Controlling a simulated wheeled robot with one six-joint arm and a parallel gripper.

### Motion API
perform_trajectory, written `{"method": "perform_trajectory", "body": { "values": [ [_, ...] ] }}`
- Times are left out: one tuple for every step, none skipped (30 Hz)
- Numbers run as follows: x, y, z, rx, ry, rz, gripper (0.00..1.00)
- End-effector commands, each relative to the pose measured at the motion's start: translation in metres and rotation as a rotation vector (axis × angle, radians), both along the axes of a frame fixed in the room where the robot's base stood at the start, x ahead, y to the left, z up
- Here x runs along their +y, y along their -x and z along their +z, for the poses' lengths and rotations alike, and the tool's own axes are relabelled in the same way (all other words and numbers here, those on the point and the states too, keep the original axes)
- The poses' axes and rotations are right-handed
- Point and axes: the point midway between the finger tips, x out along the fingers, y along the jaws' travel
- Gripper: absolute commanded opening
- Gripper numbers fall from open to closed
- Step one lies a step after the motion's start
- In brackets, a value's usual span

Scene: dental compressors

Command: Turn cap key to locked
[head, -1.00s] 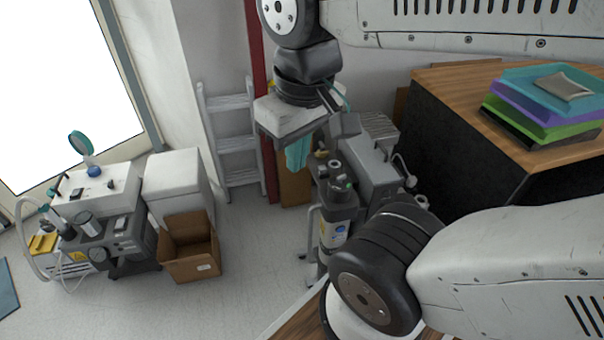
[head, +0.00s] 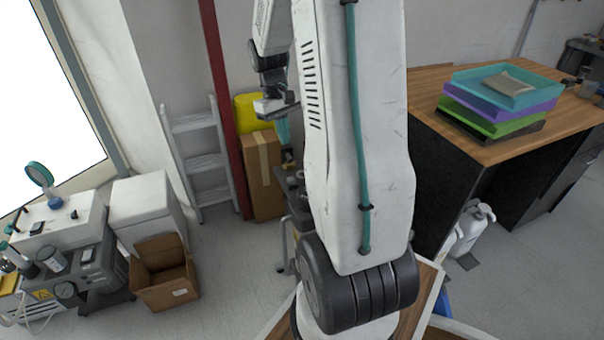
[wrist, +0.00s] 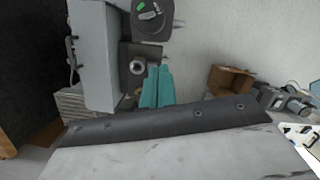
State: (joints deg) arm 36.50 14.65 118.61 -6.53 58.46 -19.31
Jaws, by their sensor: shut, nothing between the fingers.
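The dark round cap (wrist: 152,20) is at the top edge of the wrist view, partly cut off. It has a green mark (wrist: 141,6) and a light grey key-like piece (wrist: 150,15) on top. The cap sits on a grey machine (wrist: 95,55). My gripper (wrist: 157,72) shows as teal fingers, shut and empty, with the tips below the cap in the picture and apart from it. In the head view my gripper (head: 284,135) points down above the machine (head: 291,185), which my arm mostly hides. The cap cannot be made out there.
A round metal fitting (wrist: 137,67) lies left of the fingers. A tall cardboard box (head: 262,175), ladder (head: 200,150) and red post (head: 222,100) stand behind the machine. An open box (head: 165,275) is on the floor at left. A desk with stacked trays (head: 505,95) stands right.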

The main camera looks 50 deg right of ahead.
Motion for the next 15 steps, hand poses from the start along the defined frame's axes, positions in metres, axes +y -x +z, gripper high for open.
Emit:
{"method": "perform_trajectory", "body": {
  "values": [
    [-0.010, 0.001, -0.010, 0.010, -0.007, -0.008, 0.00],
    [-0.014, 0.002, -0.013, 0.013, -0.010, -0.010, 0.00],
    [-0.019, 0.002, -0.017, 0.016, -0.011, -0.012, 0.00],
    [-0.021, 0.002, -0.020, 0.017, -0.013, -0.012, 0.00],
    [-0.023, 0.003, -0.022, 0.018, -0.014, -0.013, 0.00],
    [-0.024, 0.003, -0.026, 0.019, -0.015, -0.013, 0.00],
    [-0.024, 0.004, -0.028, 0.020, -0.015, -0.013, 0.00],
    [-0.024, 0.005, -0.031, 0.021, -0.017, -0.013, 0.00],
    [-0.024, 0.006, -0.036, 0.022, -0.017, -0.013, 0.00],
    [-0.023, 0.007, -0.040, 0.022, -0.017, -0.013, 0.00],
    [-0.023, 0.009, -0.045, 0.022, -0.018, -0.013, 0.00],
    [-0.022, 0.011, -0.052, 0.022, -0.018, -0.013, 0.00],
    [-0.022, 0.012, -0.058, 0.022, -0.018, -0.013, 0.00],
    [-0.021, 0.013, -0.064, 0.023, -0.018, -0.014, 0.00],
    [-0.021, 0.016, -0.073, 0.023, -0.019, -0.015, 0.00]
  ]
}}
